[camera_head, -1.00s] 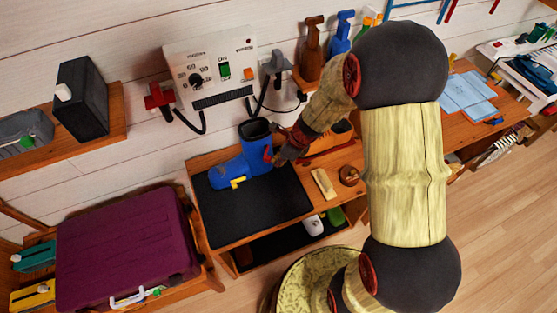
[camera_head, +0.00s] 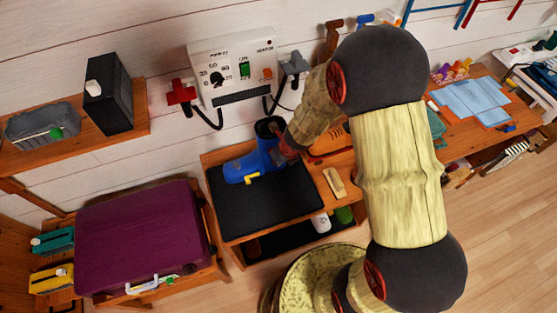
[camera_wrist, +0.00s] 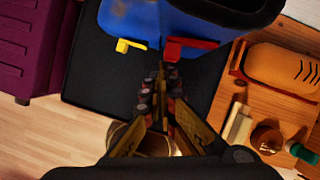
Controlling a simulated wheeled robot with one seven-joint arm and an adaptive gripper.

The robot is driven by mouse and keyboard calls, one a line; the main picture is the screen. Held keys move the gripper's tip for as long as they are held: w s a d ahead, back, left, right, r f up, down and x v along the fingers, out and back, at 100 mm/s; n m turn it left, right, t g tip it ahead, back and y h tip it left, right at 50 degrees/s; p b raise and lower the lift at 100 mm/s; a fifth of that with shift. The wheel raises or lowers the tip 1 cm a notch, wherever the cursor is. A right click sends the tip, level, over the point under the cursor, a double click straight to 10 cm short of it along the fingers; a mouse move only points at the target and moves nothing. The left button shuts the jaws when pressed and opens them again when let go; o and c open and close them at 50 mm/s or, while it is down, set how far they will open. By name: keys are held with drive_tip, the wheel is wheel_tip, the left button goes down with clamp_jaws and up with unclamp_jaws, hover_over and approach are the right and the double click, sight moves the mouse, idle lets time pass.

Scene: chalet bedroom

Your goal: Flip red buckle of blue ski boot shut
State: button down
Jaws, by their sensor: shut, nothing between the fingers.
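The blue ski boot (camera_head: 243,165) stands on a black mat (camera_head: 255,206) on the wooden bench, its dark opening upward and its toe to the left. In the wrist view the boot (camera_wrist: 185,22) fills the top. Its red buckle (camera_wrist: 190,46) sticks out from the boot's side, to the right of a yellow buckle (camera_wrist: 128,44). My gripper (camera_wrist: 162,68) is shut and empty, its tips just below and left of the red buckle; I cannot tell whether they touch. In the head view my gripper (camera_head: 283,156) is beside the boot's right side and hides the red buckle.
A wall control panel (camera_head: 236,72) with hanging cables is behind the boot. A brush (camera_head: 335,183) and an orange object (camera_head: 330,142) lie to the right on the bench. A purple case (camera_head: 140,238) is at the left. The front of the mat is clear.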

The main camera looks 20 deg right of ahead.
drive_tip(key=shift+d, duration=0.15)
drive_tip(key=shift+w+d, duration=0.25)
drive_tip(key=shift+d, duration=0.35)
